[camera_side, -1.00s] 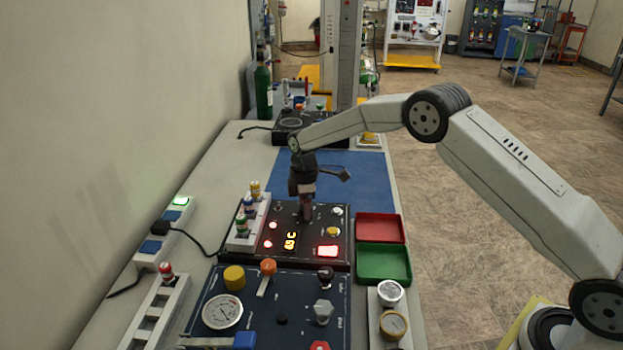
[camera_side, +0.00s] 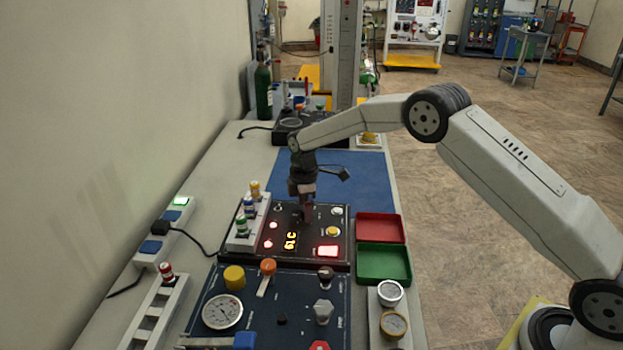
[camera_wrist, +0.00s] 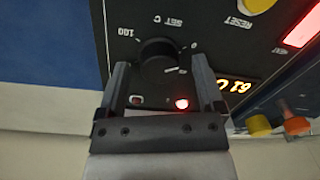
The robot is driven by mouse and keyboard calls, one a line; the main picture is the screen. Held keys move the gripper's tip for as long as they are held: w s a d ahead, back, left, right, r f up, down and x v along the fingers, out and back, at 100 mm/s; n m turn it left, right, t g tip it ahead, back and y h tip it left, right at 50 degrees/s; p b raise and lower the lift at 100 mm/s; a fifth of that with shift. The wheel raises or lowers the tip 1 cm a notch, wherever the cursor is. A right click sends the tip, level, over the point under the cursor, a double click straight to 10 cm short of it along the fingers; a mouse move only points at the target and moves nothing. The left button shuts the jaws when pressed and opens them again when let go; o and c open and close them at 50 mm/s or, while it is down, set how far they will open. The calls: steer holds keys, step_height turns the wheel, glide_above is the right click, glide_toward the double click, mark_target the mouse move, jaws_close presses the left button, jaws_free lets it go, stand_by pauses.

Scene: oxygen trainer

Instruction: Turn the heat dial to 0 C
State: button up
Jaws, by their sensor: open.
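The heat dial (camera_wrist: 157,50) is a dark round knob on the black panel (camera_wrist: 240,60), with a scale from 100 at left to 0 at right in the wrist view. A small pale mark shows near its lower right. My gripper (camera_wrist: 160,68) is open, with one finger on each side of the dial; I cannot tell whether they touch it. In the side view my gripper (camera_side: 306,212) points down over the panel and hides the dial. The orange display (camera_side: 290,240) appears to read 61 C.
A lit red-white button (camera_side: 328,251) and a yellow button (camera_side: 333,231) lie right of the display. A white rack of small bottles (camera_side: 243,228) stands at left. Red (camera_side: 381,241) and green (camera_side: 411,270) trays are at right. A gauge panel (camera_side: 262,335) lies in front.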

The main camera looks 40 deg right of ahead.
steer(key=shift+w+r, duration=0.2)
steer(key=shift+r, duration=3.7)
steer(key=shift+s, duration=0.15)
steer(key=shift+s+d+r+m, duration=0.1)
steer(key=shift+s+r+m, duration=0.15)
steer(key=shift+s+m, duration=0.25)
steer(key=s+m+t, duration=0.1)
steer(key=s+m, duration=0.5)
steer(key=s, duration=0.8)
steer(key=s+d+m+t, duration=0.1)
steer(key=s+m, duration=0.5)
steer(key=s, duration=0.9)
steer(key=shift+s+d+t, duration=0.15)
steer(key=shift+s+t, duration=0.05)
steer(key=shift+t, duration=0.4)
